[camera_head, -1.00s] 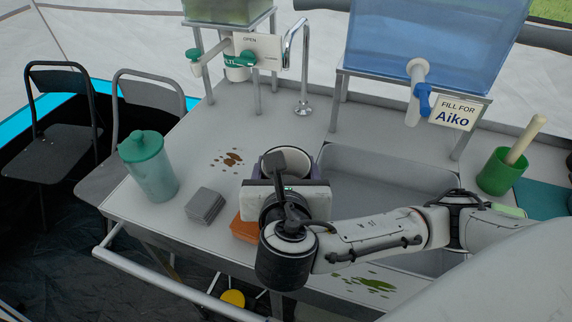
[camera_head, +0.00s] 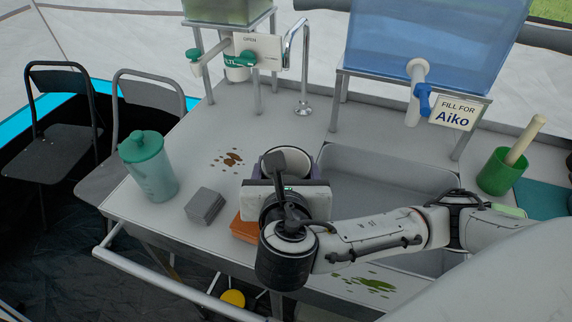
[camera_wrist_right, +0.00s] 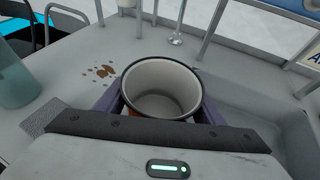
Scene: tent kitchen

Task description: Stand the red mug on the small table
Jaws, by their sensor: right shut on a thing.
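A mug (camera_head: 291,155) with a pale inside and a dark rim stands upright between the fingers of my right gripper (camera_head: 288,170). Its outer wall is mostly hidden, so its red colour hardly shows. In the right wrist view the mug (camera_wrist_right: 162,84) sits between the two purple fingers of the shut right gripper (camera_wrist_right: 160,106), one on each side. I cannot tell whether its base touches the counter. I cannot make out a separate small table. My left gripper is not in view.
The counter (camera_head: 150,205) holds a green-lidded bottle (camera_head: 150,168), a grey block (camera_head: 205,206), an orange item (camera_head: 243,230) and a brown spill (camera_head: 231,159). A sink basin (camera_head: 385,175) lies right of the mug. Water tanks on stands and a tap are behind; a green cup (camera_head: 497,173) is at right.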

